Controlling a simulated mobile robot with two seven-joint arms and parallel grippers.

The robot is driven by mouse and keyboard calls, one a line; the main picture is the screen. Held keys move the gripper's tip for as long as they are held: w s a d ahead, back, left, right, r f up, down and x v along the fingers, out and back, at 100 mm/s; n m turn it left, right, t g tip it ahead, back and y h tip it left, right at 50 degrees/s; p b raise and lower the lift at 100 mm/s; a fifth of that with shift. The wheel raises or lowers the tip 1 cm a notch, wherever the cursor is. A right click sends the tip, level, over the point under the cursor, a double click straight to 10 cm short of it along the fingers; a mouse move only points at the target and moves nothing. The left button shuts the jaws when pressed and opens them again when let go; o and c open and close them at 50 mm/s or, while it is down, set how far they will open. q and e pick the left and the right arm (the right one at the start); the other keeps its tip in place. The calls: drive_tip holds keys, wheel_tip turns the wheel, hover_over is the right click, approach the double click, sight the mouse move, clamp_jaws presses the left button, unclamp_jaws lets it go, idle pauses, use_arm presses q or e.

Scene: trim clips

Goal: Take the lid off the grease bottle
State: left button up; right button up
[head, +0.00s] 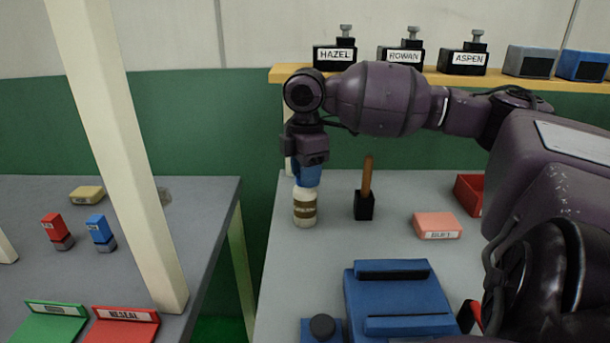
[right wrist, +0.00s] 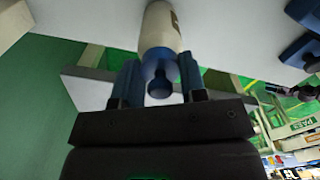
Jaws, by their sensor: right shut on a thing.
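The grease bottle (head: 304,208) is cream with a brown band and stands upright on the right-hand grey table, near its left edge. My right gripper (head: 307,178) points down right over its top, with blue fingers hiding the lid in the head view. In the right wrist view the bottle (right wrist: 161,32) ends in a blue lid (right wrist: 160,84) with a narrow knob, between the fingers of my right gripper (right wrist: 160,88). The gripper is shut on the lid, which appears to touch the bottle. My left gripper is not in view.
A black block with a wooden handle (head: 366,190) stands just right of the bottle. A pink box (head: 437,226), a red bin (head: 469,194) and a blue fixture (head: 397,300) share the table. A shelf (head: 285,75) with labelled blocks runs behind. A pale post (head: 115,140) rises at left.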

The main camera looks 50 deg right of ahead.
drive_tip(key=shift+r, duration=0.15)
wheel_tip(320, 180, up, 20)
drive_tip(key=p, duration=0.2)
drive_tip(key=shift+p, duration=0.3)
idle(0.3)
